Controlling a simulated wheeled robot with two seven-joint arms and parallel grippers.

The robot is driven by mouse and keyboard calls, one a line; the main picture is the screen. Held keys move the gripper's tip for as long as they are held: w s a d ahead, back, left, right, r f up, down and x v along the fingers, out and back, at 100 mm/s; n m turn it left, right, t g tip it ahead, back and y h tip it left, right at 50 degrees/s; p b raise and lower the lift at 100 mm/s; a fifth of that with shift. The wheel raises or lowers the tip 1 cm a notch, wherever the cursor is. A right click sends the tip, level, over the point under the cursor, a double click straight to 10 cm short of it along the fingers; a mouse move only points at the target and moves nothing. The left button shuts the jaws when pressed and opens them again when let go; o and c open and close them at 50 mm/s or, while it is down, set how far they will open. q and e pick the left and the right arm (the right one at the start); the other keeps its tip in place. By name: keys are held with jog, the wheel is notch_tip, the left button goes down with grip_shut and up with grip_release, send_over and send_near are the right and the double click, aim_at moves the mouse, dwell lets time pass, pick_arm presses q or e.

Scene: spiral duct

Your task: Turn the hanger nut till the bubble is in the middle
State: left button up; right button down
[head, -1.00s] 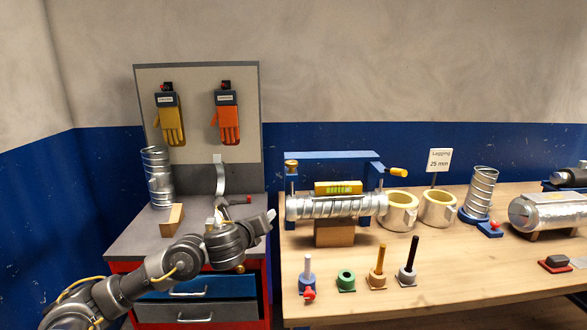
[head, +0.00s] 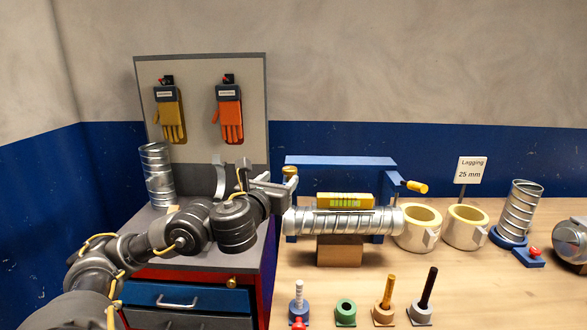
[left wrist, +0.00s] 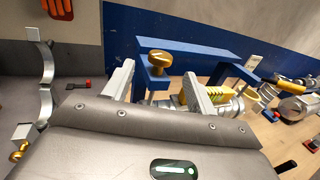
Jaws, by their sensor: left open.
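The brass hanger nut (head: 290,170) sits on top of the left end of the blue hanger frame (head: 340,162). A silver spiral duct (head: 300,222) lies below the frame's bar, with a yellow level (head: 345,200) on top. The level's vial shows yellow-green, but the bubble is too small to place. My left gripper (head: 288,187) is open beside the frame's left end, just below the nut in the picture. In the left wrist view, the nut (left wrist: 160,62) shows between the two spread finger tips, apparently beyond them. My right gripper is not in view.
A wooden block (head: 338,250) stands under the duct. A brass-coloured handle (head: 416,186) sticks out at the frame's right. Cream lagging rings (head: 416,228) stand to the right. Several small pegged stands line the bench front. A tool cabinet (head: 190,298) is below my left arm.

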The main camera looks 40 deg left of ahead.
aim_at(292, 167)
pick_arm(q)
jog(key=b+x, duration=0.1)
jog(key=x, duration=0.7)
jog(key=shift+w+a+f+b, duration=0.1)
jog(key=shift+w+f+b, duration=0.05)
jog(key=shift+w+b, duration=0.25)
jog(key=shift+w+a, duration=0.15)
jog(key=shift+w, duration=0.15)
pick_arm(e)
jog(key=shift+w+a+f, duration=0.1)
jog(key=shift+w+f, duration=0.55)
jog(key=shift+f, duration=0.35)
pick_arm(q)
jog(key=c, duration=1)
